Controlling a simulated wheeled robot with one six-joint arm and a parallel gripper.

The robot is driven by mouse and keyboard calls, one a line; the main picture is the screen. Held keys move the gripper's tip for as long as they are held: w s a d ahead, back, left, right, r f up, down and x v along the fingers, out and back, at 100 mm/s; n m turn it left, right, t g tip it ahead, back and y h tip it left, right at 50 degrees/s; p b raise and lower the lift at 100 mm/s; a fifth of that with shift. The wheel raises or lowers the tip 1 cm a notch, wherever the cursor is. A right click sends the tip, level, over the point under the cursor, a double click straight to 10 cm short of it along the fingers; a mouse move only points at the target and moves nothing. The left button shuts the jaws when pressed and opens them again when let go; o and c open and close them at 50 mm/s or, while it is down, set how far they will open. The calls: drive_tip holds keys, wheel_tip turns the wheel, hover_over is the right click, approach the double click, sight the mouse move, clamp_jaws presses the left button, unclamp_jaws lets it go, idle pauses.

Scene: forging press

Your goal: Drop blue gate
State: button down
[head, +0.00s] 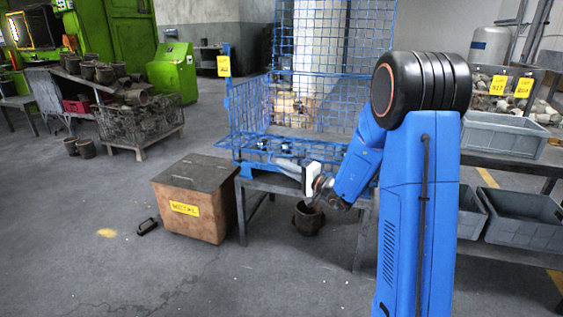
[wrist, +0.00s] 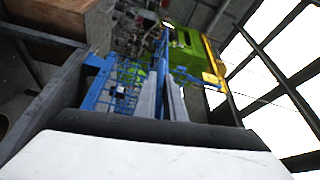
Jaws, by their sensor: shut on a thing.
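The blue gate (head: 268,144) is the low front mesh panel of the blue wire cage (head: 250,108). In the head view it looks tilted outward, nearly flat, though its exact angle is hard to tell. My gripper (head: 280,162) is at its front edge, with my white wrist just behind. In the wrist view my gripper (wrist: 163,88) is shut on a blue bar (wrist: 163,55) between its two grey fingers. Blue mesh (wrist: 108,88) shows to the left of the fingers. My arm hides the cage's right side.
The cage stands on a dark metal table (head: 241,205). A brown metal box (head: 190,205) stands left, and a dark pot (head: 308,219) is on the floor below. Grey bins (head: 525,220) are at the right. Open floor lies in front.

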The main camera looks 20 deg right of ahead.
drive_tip(key=shift+f, duration=0.3)
drive_tip(key=c, duration=1.8)
unclamp_jaws()
drive_tip(key=shift+c, duration=0.2)
drive_tip(key=v, duration=1.7)
drive_tip(key=shift+s, duration=0.2)
